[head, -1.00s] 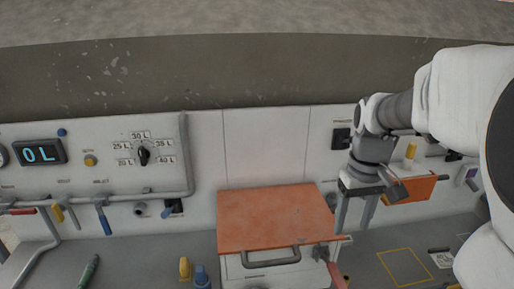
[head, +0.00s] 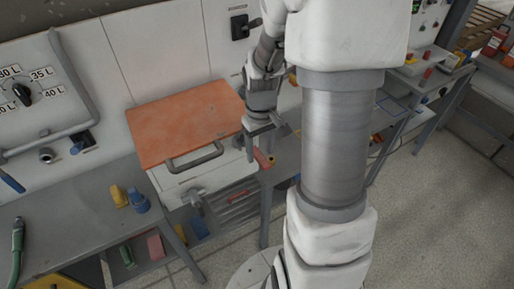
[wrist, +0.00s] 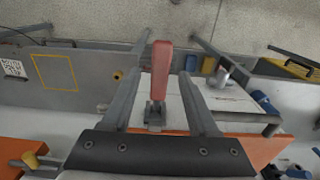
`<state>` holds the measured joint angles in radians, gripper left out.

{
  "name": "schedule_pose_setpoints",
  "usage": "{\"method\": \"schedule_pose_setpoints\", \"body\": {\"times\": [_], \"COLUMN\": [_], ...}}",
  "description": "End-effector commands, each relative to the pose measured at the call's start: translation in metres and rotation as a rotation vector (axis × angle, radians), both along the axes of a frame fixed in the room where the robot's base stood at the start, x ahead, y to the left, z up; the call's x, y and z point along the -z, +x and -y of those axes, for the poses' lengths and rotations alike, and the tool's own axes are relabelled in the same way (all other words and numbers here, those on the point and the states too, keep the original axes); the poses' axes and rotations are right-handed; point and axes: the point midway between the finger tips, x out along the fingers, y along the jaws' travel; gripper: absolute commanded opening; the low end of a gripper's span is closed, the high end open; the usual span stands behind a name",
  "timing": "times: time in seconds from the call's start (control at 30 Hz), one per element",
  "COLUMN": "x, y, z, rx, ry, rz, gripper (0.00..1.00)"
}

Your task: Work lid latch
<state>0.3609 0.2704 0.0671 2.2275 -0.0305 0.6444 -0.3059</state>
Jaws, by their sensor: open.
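A latch with a red lever (head: 263,158) is at the right side of the box. In the wrist view the red lever (wrist: 161,68) rises from a grey metal base (wrist: 154,112). My gripper (head: 266,132) is over the latch; in the wrist view its open fingers (wrist: 163,85) stand on either side of the lever. A gap shows on both sides of the lever. My gripper partly hides the latch base in the head view.
A grey bench (head: 65,215) with yellow and blue items (head: 138,201) is left of the box. A grey tap-like fitting (head: 196,199) juts from the box front. A dial panel (head: 40,85) is on the wall. Open floor (head: 440,200) is at the right.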

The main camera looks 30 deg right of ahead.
Motion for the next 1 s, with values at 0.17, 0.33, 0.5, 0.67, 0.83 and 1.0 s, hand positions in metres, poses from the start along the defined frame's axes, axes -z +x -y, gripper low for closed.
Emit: {"method": "schedule_pose_setpoints", "body": {"times": [0.17,0.33,0.5,0.67,0.83,1.0], "x": [0.0126,0.0145,0.0142,0.0141,0.014,0.0139], "y": [-0.0003,-0.0001,-0.0001,-0.0001,-0.0001,0.0], "z": [-0.0003,-0.0002,-0.0002,-0.0002,-0.0002,-0.0002], "rx": [0.0,0.0,0.0,0.0,0.0,0.0], "ry": [0.001,0.0,0.0,0.0,0.0,0.0], "rz": [-0.001,0.0,0.0,0.0,0.0,0.0], "gripper": [0.6,0.6,0.55,0.26,0.0,0.0]}}
